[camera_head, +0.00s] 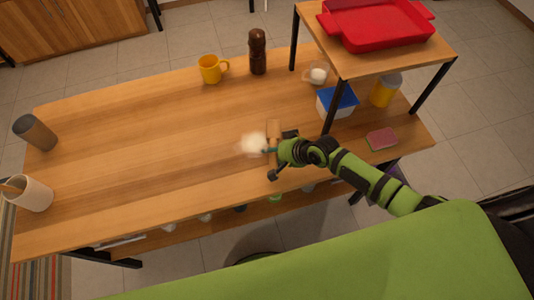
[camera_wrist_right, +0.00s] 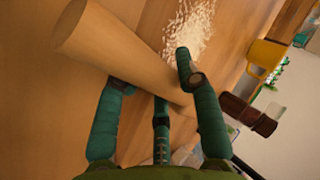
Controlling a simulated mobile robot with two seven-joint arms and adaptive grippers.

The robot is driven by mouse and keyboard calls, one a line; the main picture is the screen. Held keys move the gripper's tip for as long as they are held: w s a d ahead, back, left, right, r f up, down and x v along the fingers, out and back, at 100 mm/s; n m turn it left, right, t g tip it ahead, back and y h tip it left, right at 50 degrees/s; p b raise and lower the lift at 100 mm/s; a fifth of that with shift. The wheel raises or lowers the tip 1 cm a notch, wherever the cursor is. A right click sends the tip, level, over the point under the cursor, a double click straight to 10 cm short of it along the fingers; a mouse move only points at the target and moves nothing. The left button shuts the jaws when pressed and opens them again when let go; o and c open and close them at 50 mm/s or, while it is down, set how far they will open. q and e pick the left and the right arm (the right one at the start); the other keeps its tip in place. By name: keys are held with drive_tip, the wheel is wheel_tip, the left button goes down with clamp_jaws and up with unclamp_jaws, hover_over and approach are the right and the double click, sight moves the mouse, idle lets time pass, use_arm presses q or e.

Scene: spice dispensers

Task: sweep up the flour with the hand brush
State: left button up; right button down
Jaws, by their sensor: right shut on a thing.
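The flour (camera_head: 253,143) is a small pale patch on the wooden table, just left of my right gripper. In the right wrist view the flour (camera_wrist_right: 193,28) is a white speckled streak beyond the fingers. My right gripper (camera_head: 271,151) is low over the table near its front edge. It is shut on the hand brush (camera_head: 273,131), which shows as a pale wooden piece. In the right wrist view the brush (camera_wrist_right: 110,42) lies slantwise between the fingers (camera_wrist_right: 150,80); I cannot make out bristles. My left gripper is out of view.
A yellow mug (camera_head: 209,69) and a brown mill (camera_head: 257,52) stand at the back. A blue-lidded box (camera_head: 337,101), yellow canister (camera_head: 386,90) and pink sponge (camera_head: 381,138) are at right by the raised shelf (camera_head: 393,58). The table's left middle is clear.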

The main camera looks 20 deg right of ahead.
sight(254, 168)
drive_tip(key=shift+d+f, duration=0.2)
drive_tip(key=shift+d, duration=0.4)
drive_tip(key=shift+s+r+p, duration=0.1)
drive_tip(key=shift+s+p, duration=0.65)
drive_tip(key=shift+p, duration=0.05)
drive_tip(key=shift+s+a+r, duration=0.1)
drive_tip(key=shift+a, duration=0.35)
drive_tip(key=shift+a+r+p, duration=0.1)
drive_tip(key=shift+a+p, duration=0.6)
drive_tip(key=shift+a, duration=0.5)
drive_tip(key=shift+a+p, duration=0.3)
drive_tip(key=shift+a, duration=0.75)
drive_tip(key=shift+s+a+f+p, duration=0.1)
drive_tip(key=shift+a+f+p, duration=0.15)
drive_tip(key=shift+a, duration=1.55)
drive_tip(key=shift+s+a+f+p, duration=0.1)
drive_tip(key=shift+a+p, duration=0.1)
drive_tip(key=shift+a, duration=1.6)
drive_tip(key=shift+a+f, duration=0.1)
drive_tip(key=shift+a, duration=1)
drive_tip(key=shift+s+d+r+p, duration=0.1)
drive_tip(key=shift+s+r+p, duration=0.1)
drive_tip(key=shift+s+p, duration=0.45)
drive_tip(key=shift+w+d+f, duration=0.1)
drive_tip(key=shift+d+f, duration=0.1)
drive_tip(key=shift+d, duration=1.75)
drive_tip(key=shift+d+f, duration=0.2)
drive_tip(key=shift+d, duration=1.7)
